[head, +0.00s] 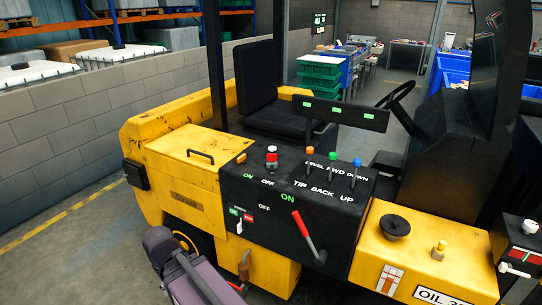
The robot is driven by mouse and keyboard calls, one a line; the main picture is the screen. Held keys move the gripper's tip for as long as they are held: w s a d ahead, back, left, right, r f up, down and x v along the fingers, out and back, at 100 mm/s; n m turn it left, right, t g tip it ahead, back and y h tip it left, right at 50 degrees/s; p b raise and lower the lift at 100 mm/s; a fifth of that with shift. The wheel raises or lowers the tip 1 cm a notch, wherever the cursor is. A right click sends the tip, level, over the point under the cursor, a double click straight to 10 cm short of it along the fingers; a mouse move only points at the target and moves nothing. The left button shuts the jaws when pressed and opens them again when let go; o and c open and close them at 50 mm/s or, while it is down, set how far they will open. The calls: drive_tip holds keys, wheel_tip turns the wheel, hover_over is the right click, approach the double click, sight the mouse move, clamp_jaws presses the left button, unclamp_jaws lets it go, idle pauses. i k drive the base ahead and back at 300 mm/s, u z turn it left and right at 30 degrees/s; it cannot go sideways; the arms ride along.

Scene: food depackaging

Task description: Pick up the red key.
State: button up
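A small red and white knob-like piece (271,157) stands upright on the black control panel (232,186) of a yellow vehicle, near ON and OFF labels. It may be the red key, but it is too small to tell its shape. A red lever (303,229) sticks up at a slant from the panel's front face. A purple-grey and black part, which looks like my own arm, enters at the bottom left, well apart from the knob. I do not see gripper fingers in this view.
Orange (310,150), green (333,156) and blue (357,162) topped levers stand right of the knob. A black bar (346,115) spans behind them, before the seat (257,78). A steering wheel (398,92) is at right. Open floor (60,235) lies at left.

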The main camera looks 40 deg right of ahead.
sight(272, 158)
drive_tip(key=z, duration=1.75)
drive_tip(key=k, duration=0.55)
drive_tip(key=u, duration=0.1)
drive_tip(key=i, duration=0.25)
drive_tip(key=z, duration=0.05)
